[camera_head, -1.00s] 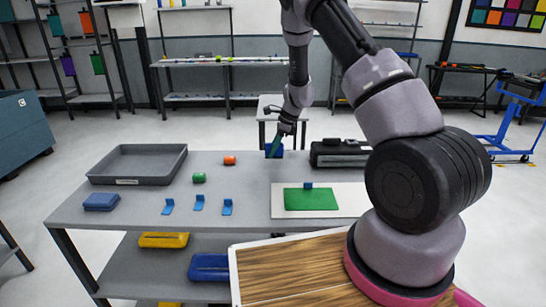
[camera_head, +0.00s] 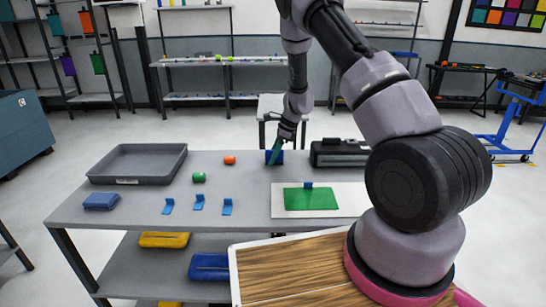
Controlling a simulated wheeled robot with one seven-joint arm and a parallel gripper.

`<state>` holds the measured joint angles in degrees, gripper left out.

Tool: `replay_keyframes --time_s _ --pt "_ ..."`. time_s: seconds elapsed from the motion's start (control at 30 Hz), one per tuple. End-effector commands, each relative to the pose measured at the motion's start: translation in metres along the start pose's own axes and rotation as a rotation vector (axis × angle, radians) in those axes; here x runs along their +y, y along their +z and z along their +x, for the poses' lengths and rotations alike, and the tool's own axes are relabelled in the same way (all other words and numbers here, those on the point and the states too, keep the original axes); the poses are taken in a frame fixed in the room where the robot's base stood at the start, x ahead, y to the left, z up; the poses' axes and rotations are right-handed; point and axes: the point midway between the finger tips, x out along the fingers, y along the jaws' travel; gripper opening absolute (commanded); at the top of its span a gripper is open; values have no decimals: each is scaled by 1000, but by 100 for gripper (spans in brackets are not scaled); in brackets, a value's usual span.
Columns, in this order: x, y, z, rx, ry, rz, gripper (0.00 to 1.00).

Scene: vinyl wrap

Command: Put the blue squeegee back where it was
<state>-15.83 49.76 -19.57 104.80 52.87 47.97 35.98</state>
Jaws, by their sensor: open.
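My gripper (camera_head: 278,148) is at the far edge of the grey table (camera_head: 232,240), pointing down. It is open. A teal-green strip at its end reaches down in front of a blue block-like piece (camera_head: 269,157). Whether they touch is not clear, and the strip partly hides the blue piece. A small blue squeegee-like piece (camera_head: 308,185) stands at the back edge of a green sheet (camera_head: 311,200) on a white board (camera_head: 280,207). Three similar small blue pieces stand in a row further left: left one (camera_head: 168,206), middle one (camera_head: 199,202), right one (camera_head: 227,206).
A grey tray (camera_head: 137,182), a blue folded cloth-like piece (camera_head: 100,201), an orange roll (camera_head: 229,160) and a green roll (camera_head: 199,178) are on the table. A black case (camera_head: 338,153) is right of my gripper. The table's middle has free room.

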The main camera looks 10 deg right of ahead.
Motion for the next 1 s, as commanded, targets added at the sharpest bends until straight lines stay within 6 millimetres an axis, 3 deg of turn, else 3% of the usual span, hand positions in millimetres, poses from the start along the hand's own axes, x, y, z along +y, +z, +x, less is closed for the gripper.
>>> replay_keyframes --time_s 0.17,0.5,0.83,1.0 --pt "-1 1 -25 -2 -3 -1 56" --pt "-1 1 -96 -1 -3 0 56" --pt "4 6 -135 -9 -11 -32 56" --pt "25 27 -190 -34 -52 -174 56"
